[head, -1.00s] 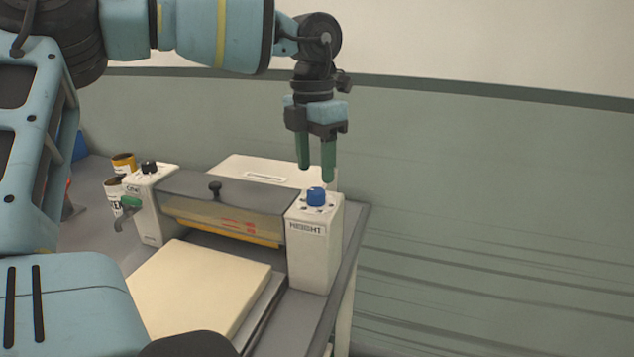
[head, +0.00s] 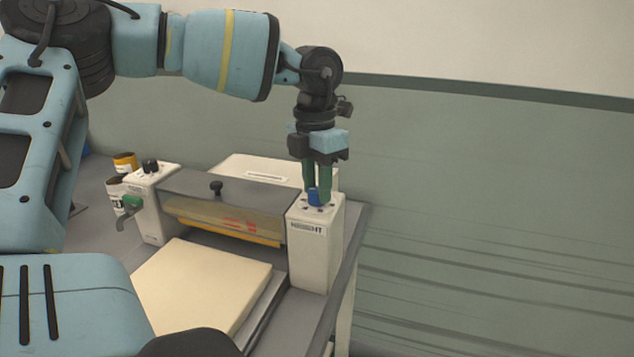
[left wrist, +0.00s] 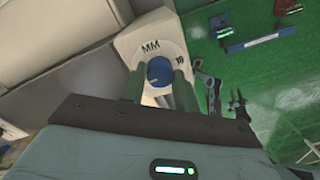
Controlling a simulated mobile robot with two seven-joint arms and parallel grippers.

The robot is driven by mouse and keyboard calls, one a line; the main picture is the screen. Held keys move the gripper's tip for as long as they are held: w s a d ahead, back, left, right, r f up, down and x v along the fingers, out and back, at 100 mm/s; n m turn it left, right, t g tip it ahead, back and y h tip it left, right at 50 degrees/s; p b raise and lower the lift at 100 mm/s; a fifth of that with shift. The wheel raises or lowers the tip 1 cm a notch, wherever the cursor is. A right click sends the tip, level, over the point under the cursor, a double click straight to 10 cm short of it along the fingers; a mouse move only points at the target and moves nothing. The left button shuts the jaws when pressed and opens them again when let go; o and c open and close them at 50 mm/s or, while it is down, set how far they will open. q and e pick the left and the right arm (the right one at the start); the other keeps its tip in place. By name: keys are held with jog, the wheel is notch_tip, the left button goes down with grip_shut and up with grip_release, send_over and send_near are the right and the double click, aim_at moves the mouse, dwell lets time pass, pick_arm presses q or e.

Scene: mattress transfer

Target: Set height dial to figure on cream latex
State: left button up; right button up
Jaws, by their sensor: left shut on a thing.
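The blue height dial (head: 313,196) sits on top of the white right-hand post (head: 314,245) of the machine, above a label that reads HEIGHT. My left gripper (head: 317,198) points straight down with its green fingers on either side of the dial, shut on it. In the left wrist view the round blue dial (left wrist: 160,71) lies between the fingers, with "MM" and a small figure near it; the other marks are hidden or too small to read. The cream latex slab (head: 205,285) lies flat on the machine's bed in front of the roller cover. My right gripper is not in view.
A black knob (head: 150,166) and a crank with a green handle (head: 131,204) are on the left post. Cans (head: 124,163) stand behind it. A grey cover with a small black knob (head: 216,188) spans the posts. The room right of the table is clear.

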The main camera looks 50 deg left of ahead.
pick_arm(q)
jog(key=shift+n+b, duration=0.55)
jog(key=shift+n, duration=0.25)
jog(key=n+b, duration=0.1)
jog(key=n, duration=0.1)
jog(key=shift+f+n, duration=0.1)
jog(key=shift+n, duration=0.2)
jog(key=n+b, duration=0.2)
jog(key=n, duration=0.2)
jog(key=n+b, duration=0.1)
jog(key=n, duration=0.1)
jog(key=shift+n, duration=0.4)
jog(key=shift+n+t+b, duration=0.3)
jog(key=shift+r, duration=0.2)
jog(key=o, duration=0.9)
jog(key=shift+s, duration=0.1)
